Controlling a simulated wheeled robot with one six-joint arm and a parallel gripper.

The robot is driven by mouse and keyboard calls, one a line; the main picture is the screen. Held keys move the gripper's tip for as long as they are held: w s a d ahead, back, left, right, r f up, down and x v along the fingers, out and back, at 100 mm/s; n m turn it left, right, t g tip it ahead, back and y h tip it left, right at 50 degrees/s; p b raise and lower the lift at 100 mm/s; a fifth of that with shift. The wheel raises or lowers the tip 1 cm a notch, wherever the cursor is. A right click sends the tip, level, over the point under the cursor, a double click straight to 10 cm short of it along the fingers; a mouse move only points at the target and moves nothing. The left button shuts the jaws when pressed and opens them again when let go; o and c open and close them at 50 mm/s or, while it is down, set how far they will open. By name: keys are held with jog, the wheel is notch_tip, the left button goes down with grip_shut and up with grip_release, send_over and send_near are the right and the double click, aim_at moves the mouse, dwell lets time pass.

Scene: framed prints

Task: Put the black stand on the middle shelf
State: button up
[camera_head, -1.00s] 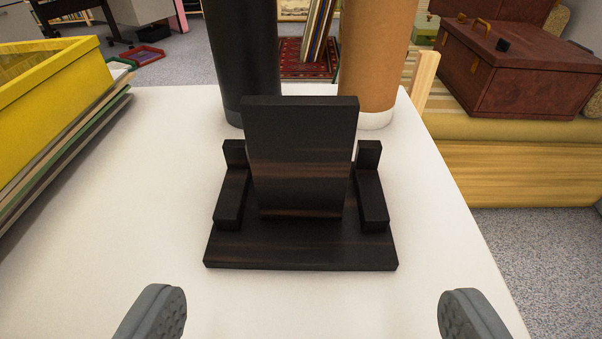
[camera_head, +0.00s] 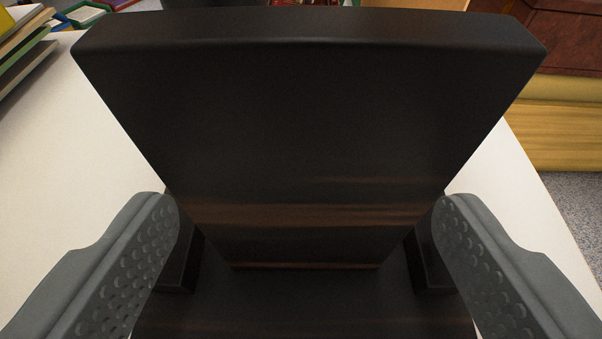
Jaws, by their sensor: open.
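The black stand (camera_head: 310,130) fills the middle of the view. It is dark wood with a brown streak, and its upright back panel rises from a flat base on the white table. My gripper (camera_head: 310,205) is open, with one grey finger on each side of the back panel's lower part. The fingertips look close to the panel's side edges; I cannot tell whether they touch it. The stand's short side blocks show partly behind the fingers. The front of the base is cut off by the lower edge. The middle shelf is not in view.
The white table top (camera_head: 70,150) is bare to the left and in a strip at the right. Stacked flat boards or frames (camera_head: 22,45) lie at the upper left. A yellow wooden bench (camera_head: 555,125) with a reddish-brown box (camera_head: 570,40) stands at the right.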

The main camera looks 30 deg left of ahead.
jog(key=c, duration=1.2)
